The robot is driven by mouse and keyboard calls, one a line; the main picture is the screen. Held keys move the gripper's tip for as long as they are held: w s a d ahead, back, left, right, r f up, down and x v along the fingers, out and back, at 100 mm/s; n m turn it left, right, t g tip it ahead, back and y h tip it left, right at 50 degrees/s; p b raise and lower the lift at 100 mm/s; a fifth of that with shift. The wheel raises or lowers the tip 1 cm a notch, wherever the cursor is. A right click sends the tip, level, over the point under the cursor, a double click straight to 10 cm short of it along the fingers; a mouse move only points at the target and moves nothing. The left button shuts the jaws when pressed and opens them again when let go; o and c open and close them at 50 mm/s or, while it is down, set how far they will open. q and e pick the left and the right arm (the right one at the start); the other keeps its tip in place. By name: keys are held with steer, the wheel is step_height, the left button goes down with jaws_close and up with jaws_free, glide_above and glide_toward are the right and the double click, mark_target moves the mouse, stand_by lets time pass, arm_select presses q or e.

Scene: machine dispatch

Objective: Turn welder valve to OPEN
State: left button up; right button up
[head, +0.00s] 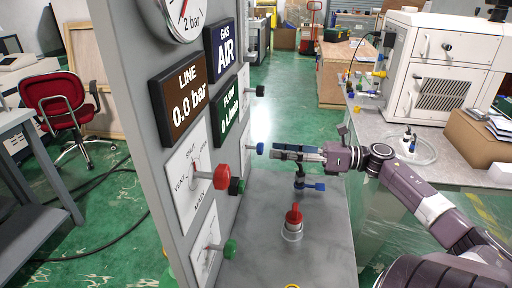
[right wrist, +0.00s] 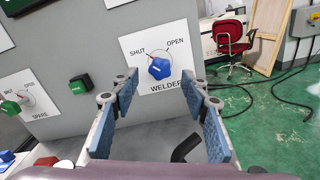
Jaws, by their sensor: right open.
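The welder valve is a blue knob (right wrist: 159,67) on a white WELDER plate (right wrist: 137,46) marked SHUT at upper left and OPEN at upper right. A small red mark at the knob points up-left toward SHUT. In the head view the blue knob (head: 259,149) sticks out from the grey panel (head: 160,130). My right gripper (head: 275,151) faces it from the right, a short gap away. In the right wrist view the blue finger pads of my right gripper (right wrist: 168,100) are spread apart and empty, with the knob beyond and between them. My left gripper is not in view.
The panel also carries a red knob (head: 222,177), a green knob (head: 230,249) and a black knob (head: 260,91). On the grey bench below stand a red-topped fitting (head: 294,217) and a blue-handled valve (head: 313,186). A white machine (head: 445,65) stands at right.

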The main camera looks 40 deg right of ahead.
mark_target(260, 148)
steer(key=x, duration=0.5)
steer(key=shift+r+p, duration=0.1)
steer(key=shift+p, duration=0.2)
steer(key=shift+w+a, duration=0.15)
steer(key=shift+w, duration=0.05)
steer(key=shift+w+a, duration=0.1)
steer(key=shift+w, duration=0.05)
jaws_close()
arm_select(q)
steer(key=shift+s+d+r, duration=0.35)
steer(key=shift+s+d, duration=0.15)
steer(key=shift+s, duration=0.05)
